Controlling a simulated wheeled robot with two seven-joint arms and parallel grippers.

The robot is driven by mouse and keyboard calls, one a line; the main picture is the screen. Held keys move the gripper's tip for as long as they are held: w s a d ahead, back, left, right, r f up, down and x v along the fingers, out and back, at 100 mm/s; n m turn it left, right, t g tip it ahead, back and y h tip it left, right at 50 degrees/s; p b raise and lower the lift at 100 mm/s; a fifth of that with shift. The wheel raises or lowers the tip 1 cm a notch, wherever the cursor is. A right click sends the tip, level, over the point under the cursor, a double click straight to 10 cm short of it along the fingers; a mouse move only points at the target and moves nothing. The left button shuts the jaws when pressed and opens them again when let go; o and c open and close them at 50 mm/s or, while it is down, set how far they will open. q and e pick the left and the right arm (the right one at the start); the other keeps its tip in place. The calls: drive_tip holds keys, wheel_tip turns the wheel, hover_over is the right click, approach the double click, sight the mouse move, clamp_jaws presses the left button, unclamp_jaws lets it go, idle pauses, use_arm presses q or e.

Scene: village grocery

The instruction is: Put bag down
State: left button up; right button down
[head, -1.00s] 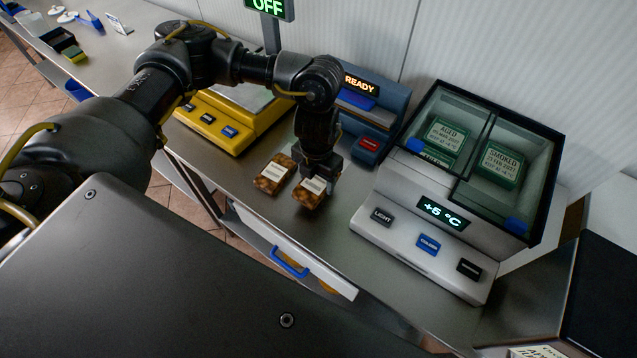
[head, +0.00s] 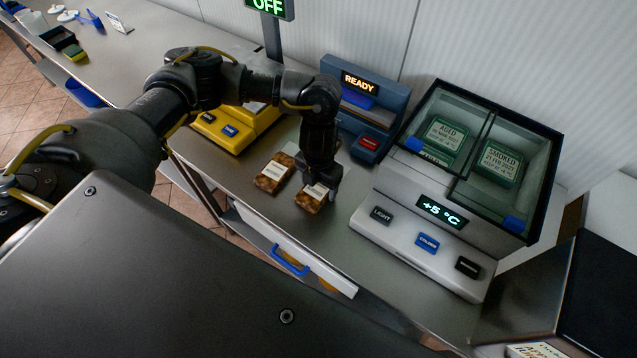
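Two small brown bags with pale labels are on the steel counter (head: 235,170), left of the cooled display box. One bag (head: 273,175) lies free of my gripper. The other bag (head: 312,196) is at the fingers of my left gripper (head: 324,186), which points down over its far end. This bag appears to lie flat on or very near the counter, a short gap right of the first bag. The fingers are dark and partly overlap the bag, so whether they still grip it is unclear. My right gripper is out of view.
A yellow scale (head: 236,130) stands behind left, and a blue device reading READY (head: 365,115) behind. The display box (head: 440,215) with green packs is close on the right.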

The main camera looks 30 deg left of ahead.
sight(318, 187)
use_arm(q)
drive_tip(key=shift+o, duration=1.1)
drive_tip(key=shift+r, duration=0.25)
wheel_tip(318, 187, up, 12)
drive_tip(key=b, duration=0.1)
drive_tip(key=shift+s+f, duration=0.1)
drive_tip(key=shift+f, duration=0.05)
